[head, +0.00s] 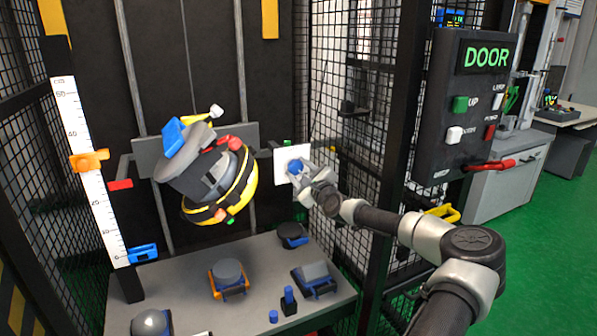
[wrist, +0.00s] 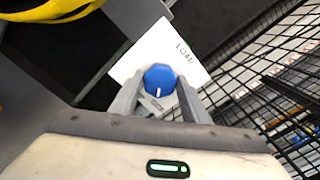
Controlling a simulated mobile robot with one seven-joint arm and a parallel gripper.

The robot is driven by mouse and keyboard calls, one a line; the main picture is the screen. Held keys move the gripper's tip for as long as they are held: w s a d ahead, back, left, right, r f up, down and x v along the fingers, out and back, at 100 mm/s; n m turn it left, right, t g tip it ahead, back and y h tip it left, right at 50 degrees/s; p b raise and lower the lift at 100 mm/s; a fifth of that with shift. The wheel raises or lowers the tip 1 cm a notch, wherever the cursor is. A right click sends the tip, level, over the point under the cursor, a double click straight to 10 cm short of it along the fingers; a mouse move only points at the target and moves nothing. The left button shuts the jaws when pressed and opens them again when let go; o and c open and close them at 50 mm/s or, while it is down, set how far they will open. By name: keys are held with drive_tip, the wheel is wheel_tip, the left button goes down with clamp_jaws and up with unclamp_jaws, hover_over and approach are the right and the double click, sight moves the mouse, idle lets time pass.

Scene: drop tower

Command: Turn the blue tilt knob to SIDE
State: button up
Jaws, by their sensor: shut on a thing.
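The blue tilt knob (head: 295,166) sits on a white plate (head: 280,158) beside the carriage at the back of the tower. In the wrist view the knob (wrist: 160,77) shows a short white mark at its lower edge. The plate (wrist: 192,72) there carries a word that looks like LOAD at the knob's upper right. No SIDE label can be read. My gripper (head: 299,173) reaches in from the right and is shut on the knob, one finger on each side, as the wrist view also shows (wrist: 159,90). The carriage's black and yellow ring (head: 243,185) is tilted.
A grey table (head: 195,270) below holds several blocks and tools. A ruler (head: 88,160) with an orange slider (head: 88,160) stands left. Black mesh (head: 345,110) and a dark post (head: 398,130) stand close to my arm. A DOOR panel (head: 472,135) is at right.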

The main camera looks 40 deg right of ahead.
drive_tip(key=o, duration=1)
drive_tip(key=shift+o, duration=0.2)
drive_tip(key=p+v, duration=0.2)
drive_tip(key=v, duration=1.5)
drive_tip(key=shift+s+p, duration=0.2)
drive_tip(key=shift+p, duration=0.1)
